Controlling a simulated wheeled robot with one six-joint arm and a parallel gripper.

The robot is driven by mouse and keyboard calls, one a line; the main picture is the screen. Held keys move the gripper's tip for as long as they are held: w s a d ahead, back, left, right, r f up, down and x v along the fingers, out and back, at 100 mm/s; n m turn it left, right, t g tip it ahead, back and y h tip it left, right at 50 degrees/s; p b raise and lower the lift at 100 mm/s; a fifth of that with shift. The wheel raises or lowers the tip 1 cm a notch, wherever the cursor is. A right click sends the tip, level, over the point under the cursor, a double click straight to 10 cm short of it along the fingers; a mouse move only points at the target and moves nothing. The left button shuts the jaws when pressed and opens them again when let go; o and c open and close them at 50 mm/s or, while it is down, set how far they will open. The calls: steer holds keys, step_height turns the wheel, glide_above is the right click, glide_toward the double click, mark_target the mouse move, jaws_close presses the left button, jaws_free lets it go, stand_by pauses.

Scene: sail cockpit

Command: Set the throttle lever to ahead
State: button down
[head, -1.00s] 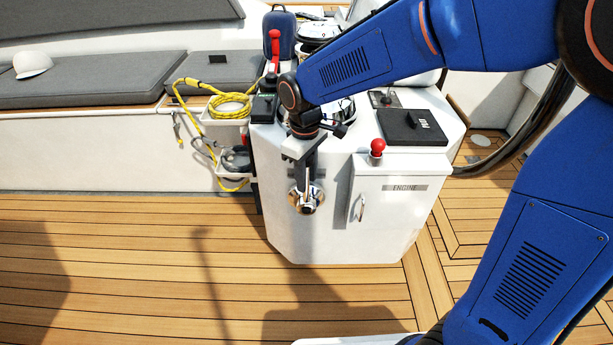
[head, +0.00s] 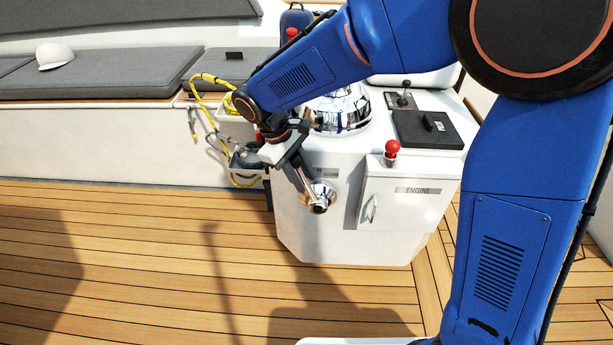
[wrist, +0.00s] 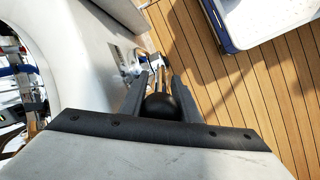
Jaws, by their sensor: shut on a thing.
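The throttle lever has a chrome hub (head: 320,198) on the front face of the white console (head: 340,235). Its shaft leans up and to the left from the hub. In the wrist view the lever's black ball knob (wrist: 160,106) sits between the two fingers, and the bright shaft runs away to the chrome hub (wrist: 139,62). My gripper (head: 302,178) is shut on the lever, up and left of the hub; it also shows in the wrist view (wrist: 157,88). In the head view my gripper and wrist hide the knob.
Right of the lever is a engine locker door (head: 405,205) with a handle and a red knob (head: 392,147) above. A chrome dome (head: 340,108) and black box (head: 428,129) are on top. Yellow rope (head: 215,125) hangs at left. The teak deck (head: 130,250) in front is clear.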

steer(key=c, duration=1.4)
jaws_free()
steer(key=shift+o, duration=0.2)
steer(key=v, duration=1.7)
steer(key=shift+r, duration=0.2)
steer(key=s+d+r+m+t+y, duration=0.1)
steer(key=s+d+m+y, duration=0.15)
steer(key=d, duration=0.95)
steer(key=s+d+m+y, duration=0.1)
steer(key=s+d+m, duration=0.25)
steer(key=d, duration=0.85)
steer(key=s+d+f+m+t, duration=0.1)
steer(key=s+d+f+m, duration=0.1)
steer(key=s+d+f, duration=0.2)
steer(key=s+d+f+m+t, duration=0.2)
steer(key=s+d+f+m, duration=0.1)
steer(key=s+d, duration=0.6)
steer(key=shift+s+d+f+t+y, duration=0.25)
steer(key=shift+s+f+t+y, duration=0.15)
steer(key=shift+s, duration=0.35)
